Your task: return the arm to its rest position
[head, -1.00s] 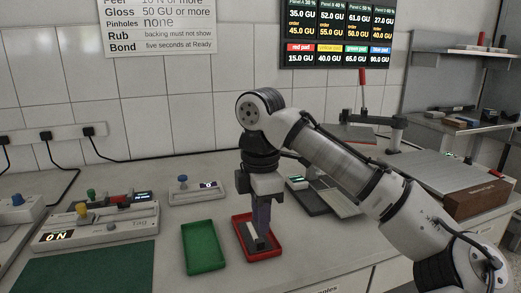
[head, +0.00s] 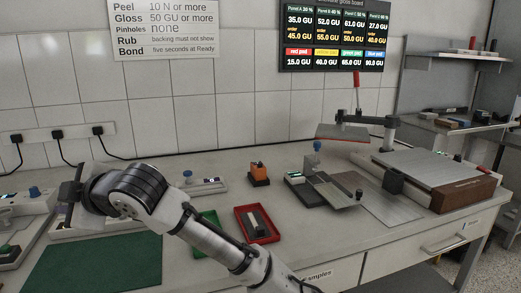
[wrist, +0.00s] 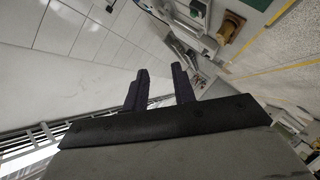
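The wrist camera sees the wall, ceiling and room at a steep tilt. A dark and grey block (head: 257,222) lies in the red tray (head: 276,236), well away from my gripper.
A green tray (head: 208,218), partly hidden by my arm, stands beside the red one. A green mat (head: 90,268) lies front left. An orange-topped device (head: 259,174) and a press-like machine (head: 430,175) stand farther right.

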